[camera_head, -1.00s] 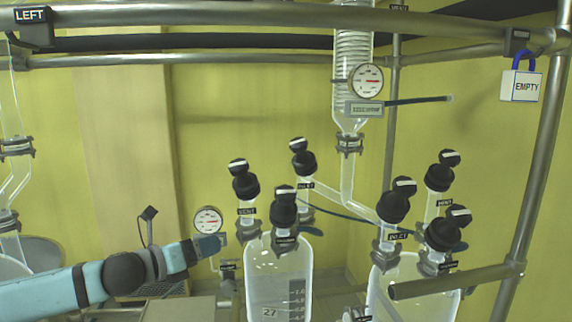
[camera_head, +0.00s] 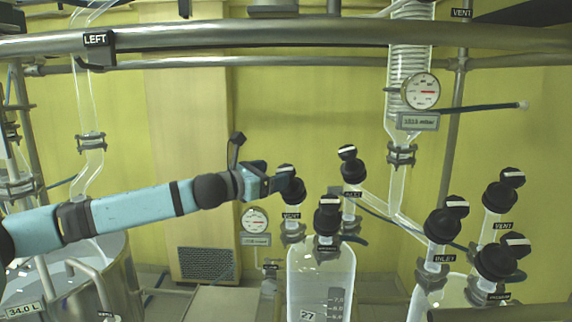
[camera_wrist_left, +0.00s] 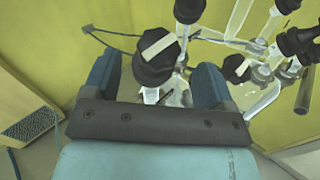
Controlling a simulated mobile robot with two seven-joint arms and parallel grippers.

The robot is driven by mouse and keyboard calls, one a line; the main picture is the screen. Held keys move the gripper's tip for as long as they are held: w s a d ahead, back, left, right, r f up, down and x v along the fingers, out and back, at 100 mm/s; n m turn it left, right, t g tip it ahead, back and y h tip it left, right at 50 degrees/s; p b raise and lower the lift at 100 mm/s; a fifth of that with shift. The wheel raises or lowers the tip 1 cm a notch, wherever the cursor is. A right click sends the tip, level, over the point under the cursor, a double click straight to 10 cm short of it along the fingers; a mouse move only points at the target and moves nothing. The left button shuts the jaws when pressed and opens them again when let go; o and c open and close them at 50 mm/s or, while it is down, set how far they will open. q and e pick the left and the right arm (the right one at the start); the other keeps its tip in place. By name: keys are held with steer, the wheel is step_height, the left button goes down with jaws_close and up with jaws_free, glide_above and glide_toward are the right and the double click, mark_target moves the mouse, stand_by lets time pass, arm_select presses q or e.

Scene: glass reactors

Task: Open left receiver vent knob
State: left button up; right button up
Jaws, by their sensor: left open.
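The left receiver (camera_head: 320,275) is a clear glass vessel with several black knobs on top. Its vent knob (camera_head: 291,188) is black with a white bar, above a VENT label, on the vessel's left side. My left gripper (camera_head: 280,179) is open and reaches the vent knob from the left, overlapping its upper part. In the left wrist view, the vent knob (camera_wrist_left: 154,62) lies between and ahead of the two blue fingers, its white bar tilted. I see a gap on each side; how deep the knob sits between the fingers is unclear. My right gripper is not in view.
The receiver's inlet knob (camera_head: 351,170) and front knob (camera_head: 327,217) stand close to the right. The right receiver's knobs (camera_head: 445,220) are farther right. A pressure gauge (camera_head: 255,220) is below my left arm. A metal rail (camera_head: 250,38) crosses above.

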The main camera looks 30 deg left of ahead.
mark_target(283, 171)
arm_select(q)
steer(key=p+x, duration=0.1)
steer(key=x, duration=0.4)
steer(key=shift+w, duration=0.1)
steer(key=c, duration=0.9)
